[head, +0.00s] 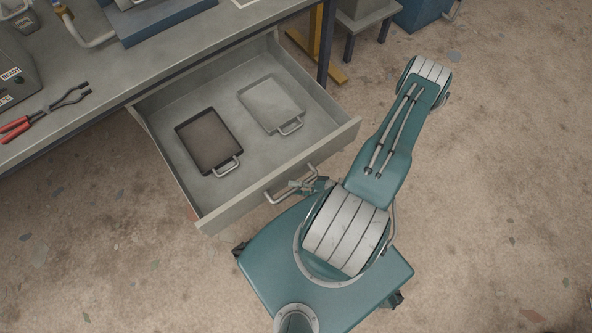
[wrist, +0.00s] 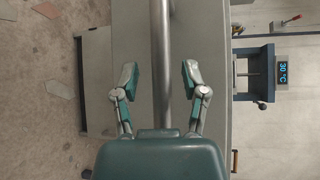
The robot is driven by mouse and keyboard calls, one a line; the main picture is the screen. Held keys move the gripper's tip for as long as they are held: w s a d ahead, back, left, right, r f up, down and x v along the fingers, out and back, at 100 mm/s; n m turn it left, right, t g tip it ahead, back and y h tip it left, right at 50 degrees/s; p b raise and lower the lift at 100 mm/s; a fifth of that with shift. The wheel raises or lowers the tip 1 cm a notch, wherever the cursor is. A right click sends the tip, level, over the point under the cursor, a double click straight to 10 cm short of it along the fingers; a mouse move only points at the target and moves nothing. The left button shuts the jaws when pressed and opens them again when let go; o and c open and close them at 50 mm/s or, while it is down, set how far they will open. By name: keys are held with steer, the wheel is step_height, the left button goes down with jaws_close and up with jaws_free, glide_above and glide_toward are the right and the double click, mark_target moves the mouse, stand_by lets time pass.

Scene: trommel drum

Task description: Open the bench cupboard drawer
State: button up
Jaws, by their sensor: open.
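The bench cupboard drawer (head: 338,134) stands pulled well out from under the bench in the head view, its inside showing. Its metal bar handle (head: 283,193) runs along the front panel. In the wrist view the handle (wrist: 160,45) runs upright in the picture before the grey drawer front (wrist: 212,60). My gripper (wrist: 159,78) is open, with one finger on each side of the bar and gaps showing between fingers and bar. In the head view my gripper (head: 314,185) is small at the handle, partly hidden by my arm.
A dark brown tray (head: 205,138) and a grey tray (head: 270,103), each with a handle, lie in the drawer. Red-handled pliers (head: 45,113) lie on the bench top (head: 115,75). A yellow-legged stand (head: 310,45) is behind the drawer. Floor (head: 490,180) on the right is clear.

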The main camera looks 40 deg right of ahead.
steer(key=shift+s, duration=0.1)
steer(key=v, duration=1.2)
steer(key=shift+d+f, duration=0.1)
